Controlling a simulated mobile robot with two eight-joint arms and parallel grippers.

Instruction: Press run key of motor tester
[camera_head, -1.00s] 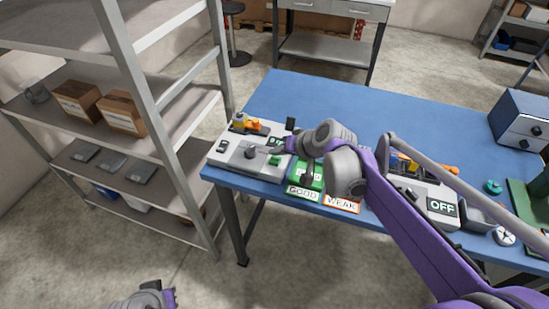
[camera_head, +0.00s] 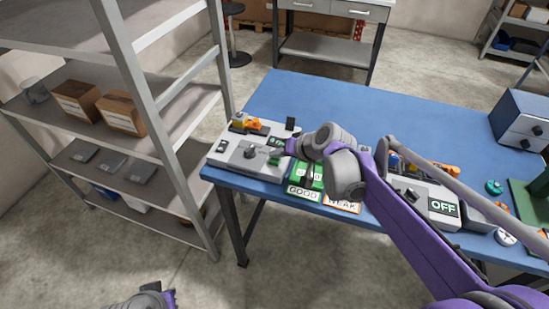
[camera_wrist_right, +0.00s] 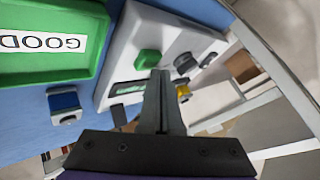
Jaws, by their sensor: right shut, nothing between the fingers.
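The motor tester (camera_head: 230,158) is a pale grey box at the left end of the blue table, with a dark knob, a green key and a small display partly hidden by my arm. The green key (camera_wrist_right: 148,60) shows clearly in the right wrist view, with dark knobs to its right. My right gripper (camera_wrist_right: 160,75) is shut and empty, its tips just below the key in that picture; I cannot tell whether they touch it. In the head view the right gripper (camera_head: 282,154) is beside the key. My left gripper (camera_head: 168,298) is partly in view at the bottom left, away from the table.
Green GOOD tray (camera_head: 303,192) and orange-edged WEAK tray (camera_head: 342,206) stand right of the tester. Another grey device with an OFF display (camera_head: 443,207) stands further right. A grey shelf rack (camera_head: 150,80) stands close to the table's left end.

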